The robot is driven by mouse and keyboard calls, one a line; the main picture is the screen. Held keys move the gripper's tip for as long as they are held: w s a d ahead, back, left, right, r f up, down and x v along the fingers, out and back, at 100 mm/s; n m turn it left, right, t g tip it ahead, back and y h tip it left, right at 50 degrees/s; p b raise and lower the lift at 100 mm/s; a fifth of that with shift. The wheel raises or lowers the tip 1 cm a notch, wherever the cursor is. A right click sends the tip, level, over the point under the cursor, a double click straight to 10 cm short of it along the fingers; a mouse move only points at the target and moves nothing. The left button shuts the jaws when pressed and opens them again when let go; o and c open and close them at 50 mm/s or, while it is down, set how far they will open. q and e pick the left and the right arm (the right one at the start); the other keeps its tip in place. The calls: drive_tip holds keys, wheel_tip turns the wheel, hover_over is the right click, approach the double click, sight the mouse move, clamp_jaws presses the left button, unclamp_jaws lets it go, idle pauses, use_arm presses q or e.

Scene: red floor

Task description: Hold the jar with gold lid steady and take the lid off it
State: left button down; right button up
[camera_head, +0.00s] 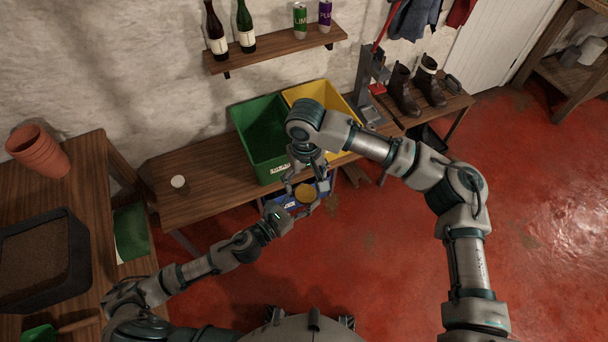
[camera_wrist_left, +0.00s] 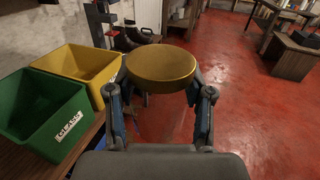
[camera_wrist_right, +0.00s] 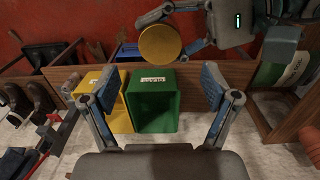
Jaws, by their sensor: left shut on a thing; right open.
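The gold lid (camera_wrist_left: 161,65) of the jar is seen from above between the fingers of my left gripper (camera_wrist_left: 160,100). The jar's body is hidden under the lid and behind the fingers. In the head view the gold lid (camera_head: 306,192) is held in front of the bench by my left gripper (camera_head: 302,205). My right gripper (camera_head: 303,178) is open and empty just above and behind the lid. In the right wrist view the gold lid (camera_wrist_right: 160,46) lies beyond the open fingertips of my right gripper (camera_wrist_right: 160,88), apart from them.
A green bin (camera_head: 262,140) and a yellow bin (camera_head: 318,96) stand on the wooden bench (camera_head: 200,190) close behind my grippers. A white-topped item (camera_head: 179,182) is on the bench at left. Boots (camera_head: 403,90) stand at right. Open red floor (camera_head: 400,255) lies in front.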

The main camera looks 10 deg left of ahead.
sight(306, 193)
wheel_tip(306, 193, down, 6)
drive_tip(key=c, duration=1.2)
drive_tip(key=n, duration=0.4)
drive_tip(key=shift+n, duration=0.4)
drive_tip(key=shift+c, duration=0.2)
drive_tip(key=n, duration=0.9)
drive_tip(key=shift+n, duration=0.3)
drive_tip(key=n, duration=0.3)
drive_tip(key=shift+w, duration=0.1)
drive_tip(key=shift+d+r, duration=0.1)
drive_tip(key=shift+r, duration=0.05)
drive_tip(key=shift+s, duration=0.2)
drive_tip(key=shift+r, duration=0.1)
